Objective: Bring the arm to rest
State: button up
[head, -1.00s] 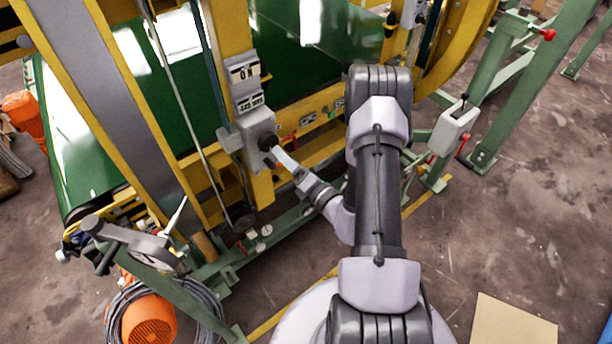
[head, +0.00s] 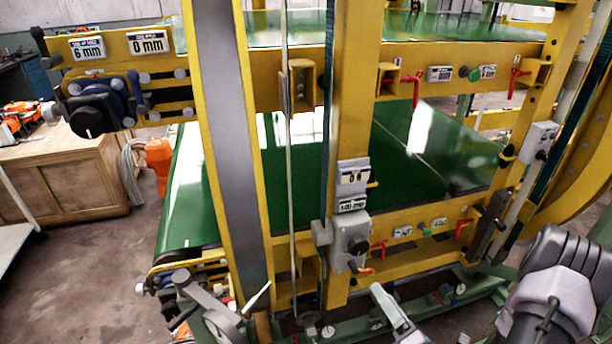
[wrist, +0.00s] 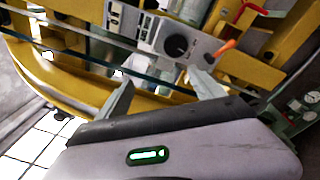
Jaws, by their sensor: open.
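My arm shows at the lower right of the head view, with its grey and dark links partly cut off by the frame. A pale finger of my gripper (head: 396,312) shows at the bottom edge, below and right of a grey control box (head: 348,232) on a yellow post. In the wrist view, my gripper (wrist: 163,92) has its two fingers spread apart with nothing between them. The box's black knob (wrist: 178,46) and orange lever (wrist: 226,46) lie beyond the fingertips, apart from them. Most of the gripper body is outside the head view.
The yellow frame (head: 228,150) of the machine stands in front of me, with a green belt (head: 290,165) behind it. Green rails (head: 462,290) run low near my arm. Floor (head: 85,270) is open at left.

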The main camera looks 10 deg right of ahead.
jog(key=s+a+r+n+g+y+b, duration=0.15)
jog(key=a+r+n+g+y, duration=0.4)
jog(key=a+n, duration=0.55)
jog(key=s+a+r+n+g+y+b, duration=0.1)
jog(key=s+a+r+n+g+y, duration=0.2)
jog(key=a+r+n+g+y, duration=0.5)
jog(key=s+a+f+n+g+h+b, duration=0.1)
jog(key=s+a+f+n+g+h, duration=0.1)
jog(key=s+a+n+h, duration=0.3)
jog(key=s+a+f+n+g+h+b, duration=0.1)
jog(key=s+f+n+g+h, duration=0.15)
jog(key=n, duration=0.55)
jog(key=d+r+n+t+h+b, duration=0.1)
jog(key=d+r+n+t+h, duration=0.4)
jog(key=n, duration=0.4)
jog(key=shift+s+d+t+h+b, duration=0.3)
jog(key=shift+d+h+b, duration=0.1)
jog(key=shift+h, duration=0.4)
jog(key=shift+f, duration=0.1)
jog(key=shift+c, duration=0.5)
